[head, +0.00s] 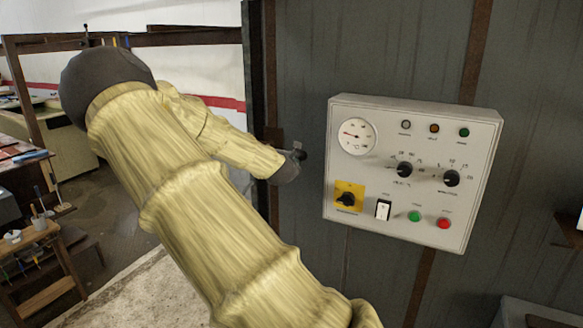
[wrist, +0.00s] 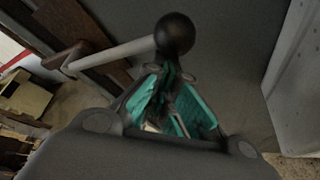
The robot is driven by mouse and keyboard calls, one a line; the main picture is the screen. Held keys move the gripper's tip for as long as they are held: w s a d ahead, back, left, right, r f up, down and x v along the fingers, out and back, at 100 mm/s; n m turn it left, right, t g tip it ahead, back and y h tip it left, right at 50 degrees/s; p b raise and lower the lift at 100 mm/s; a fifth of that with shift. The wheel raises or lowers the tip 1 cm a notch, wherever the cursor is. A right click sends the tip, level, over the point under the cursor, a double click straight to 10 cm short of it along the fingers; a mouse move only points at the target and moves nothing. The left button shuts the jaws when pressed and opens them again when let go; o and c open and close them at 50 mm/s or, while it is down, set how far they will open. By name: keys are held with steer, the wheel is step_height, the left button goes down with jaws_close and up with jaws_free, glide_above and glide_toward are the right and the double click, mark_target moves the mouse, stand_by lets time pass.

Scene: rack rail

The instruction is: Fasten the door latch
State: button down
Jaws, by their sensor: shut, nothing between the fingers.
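The door latch shows in the wrist view as a pale grey rod (wrist: 112,54) ending in a black ball knob (wrist: 174,33). The rod's left end meets a brown metal bracket (wrist: 78,58). My gripper (wrist: 172,82) has teal-padded fingers, shut and empty, with their tips just below the ball knob. I cannot tell whether they touch it. In the head view my gripper (head: 288,168) is a small dark shape by the door's edge, its fingers not clear. A small brown plate (head: 273,136) shows just above it; the latch rod is mostly hidden there.
A white control box (head: 410,230) with a gauge, knobs and buttons stands out from the grey metal wall (head: 360,50) right of my gripper. A dark upright post (head: 255,75) is at the left edge. A wooden stand (head: 40,260) stands at lower left.

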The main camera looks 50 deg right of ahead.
step_height(320, 180, down, 4)
steer(key=w+a+b, duration=0.1)
steer(key=w+b, duration=0.1)
steer(key=b+v, duration=0.4)
steer(key=v, duration=0.6)
steer(key=shift+w+r, duration=0.2)
steer(key=shift+r, duration=0.15)
steer(key=s+a+f+m+g+y, duration=0.1)
steer(key=s+a+f+m+y, duration=0.15)
steer(key=a+f, duration=0.7)
steer(key=s+a+f+m+g+y, duration=0.15)
steer(key=s+f, duration=0.25)
steer(key=f, duration=1.3)
steer(key=s+a+f+m+y, duration=0.25)
steer(key=a+f, duration=0.35)
steer(key=f, duration=0.7)
steer(key=s+a+f+m+g+y, duration=0.1)
steer(key=s+a+f+m+y, duration=0.1)
steer(key=s+a+f, duration=0.3)
steer(key=s+a+f+m+g+y+b, duration=0.1)
steer(key=s+a+f+m, duration=0.3)
steer(key=s+a, duration=0.7)
steer(key=s+a+f+m+g+y, duration=0.2)
steer(key=s+a+f, duration=0.6)
steer(key=a, duration=0.6)
steer(key=shift+f+m+y, duration=0.25)
steer(key=shift+m+y, duration=0.2)
steer(key=shift+m, duration=0.1)
